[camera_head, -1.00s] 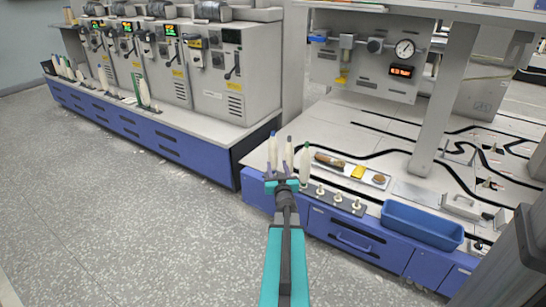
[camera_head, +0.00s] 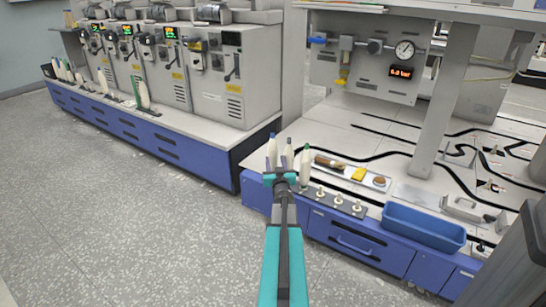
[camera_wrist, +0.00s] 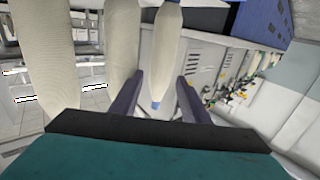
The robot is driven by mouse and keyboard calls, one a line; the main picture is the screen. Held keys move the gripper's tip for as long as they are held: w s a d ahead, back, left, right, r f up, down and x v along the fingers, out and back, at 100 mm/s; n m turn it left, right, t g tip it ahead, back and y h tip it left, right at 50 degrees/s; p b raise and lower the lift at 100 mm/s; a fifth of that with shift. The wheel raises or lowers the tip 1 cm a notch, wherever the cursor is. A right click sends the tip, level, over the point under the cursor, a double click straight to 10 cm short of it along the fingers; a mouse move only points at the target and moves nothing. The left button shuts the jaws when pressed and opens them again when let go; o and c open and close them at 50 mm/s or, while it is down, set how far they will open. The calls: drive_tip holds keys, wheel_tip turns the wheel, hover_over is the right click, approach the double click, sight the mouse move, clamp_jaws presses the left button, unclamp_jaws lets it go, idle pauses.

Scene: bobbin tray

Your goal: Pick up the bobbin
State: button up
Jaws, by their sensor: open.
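Three pale, slim bobbins stand upright close together at the left end of the right bench: one with a blue tip (camera_head: 272,149), one with a greyish tip (camera_head: 289,152), and one with a green tip (camera_head: 305,167). My gripper (camera_head: 280,166) is at the blue- and grey-tipped ones and hides their lower parts. In the wrist view the open gripper (camera_wrist: 158,97) has the blue-tipped bobbin (camera_wrist: 164,45) in line between its two dark fingers, with space on both sides. Two more bobbins (camera_wrist: 122,45) stand to the left. I cannot tell how deep the bobbin sits between the fingers.
Several short empty pegs (camera_head: 338,199) line the bench edge right of the bobbins. A blue bin (camera_head: 424,226) stands further right. Grey machines (camera_head: 222,75) with more bobbins stand left. The floor (camera_head: 150,220) is clear.

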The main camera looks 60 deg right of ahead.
sight(273, 154)
drive_tip(key=shift+b+x, duration=0.35)
drive_tip(key=shift+x, duration=1.2)
drive_tip(key=shift+b+x, duration=1.35)
drive_tip(key=shift+x, duration=1.3)
drive_tip(key=shift+r, duration=0.1)
drive_tip(key=shift+a, duration=0.1)
drive_tip(key=c, duration=0.8)
drive_tip(key=shift+r+p, duration=3.2)
drive_tip(key=shift+r, duration=1.85)
drive_tip(key=shift+w, duration=0.1)
